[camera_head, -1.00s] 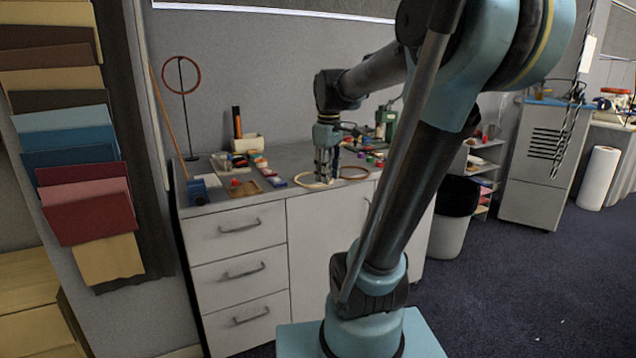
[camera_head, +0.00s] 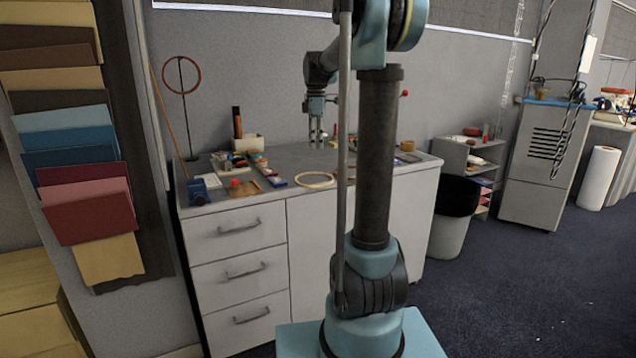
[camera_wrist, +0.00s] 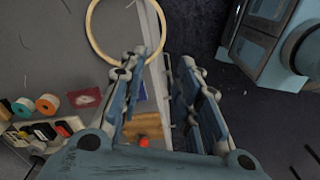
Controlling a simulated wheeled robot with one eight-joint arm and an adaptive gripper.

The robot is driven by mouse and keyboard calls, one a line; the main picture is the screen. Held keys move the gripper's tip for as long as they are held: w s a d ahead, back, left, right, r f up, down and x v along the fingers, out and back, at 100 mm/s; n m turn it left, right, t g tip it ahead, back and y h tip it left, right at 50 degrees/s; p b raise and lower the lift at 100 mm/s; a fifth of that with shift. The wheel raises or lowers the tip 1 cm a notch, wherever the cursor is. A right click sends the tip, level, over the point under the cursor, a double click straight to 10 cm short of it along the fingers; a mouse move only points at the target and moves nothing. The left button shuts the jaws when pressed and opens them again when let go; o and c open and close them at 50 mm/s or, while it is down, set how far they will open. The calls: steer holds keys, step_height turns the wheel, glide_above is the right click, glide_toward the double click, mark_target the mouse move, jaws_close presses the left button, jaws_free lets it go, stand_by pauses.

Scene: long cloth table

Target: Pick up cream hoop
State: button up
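The cream hoop (camera_head: 314,187) lies flat near the front edge of the cabinet top. In the wrist view it is the pale ring (camera_wrist: 88,28) at the top, its near rim partly behind the left finger. My gripper (camera_head: 318,143) is above the cabinet top, behind the hoop in the head view. In the wrist view, my gripper (camera_wrist: 160,70) has its two blue fingers apart, with no object held between them.
The cabinet top (camera_head: 270,155) carries small items left of the hoop, including a wooden tray (camera_head: 243,188) and a blue item (camera_head: 197,191). A red ring on a stand (camera_head: 182,75) rises at the back left. My arm hides part of the top's right side.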

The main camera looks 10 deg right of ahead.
step_height(320, 180, down, 10)
steer(key=shift+w+a+f, duration=0.1)
steer(key=shift+w+f, duration=0.05)
steer(key=shift+f, duration=2.5)
jaws_close()
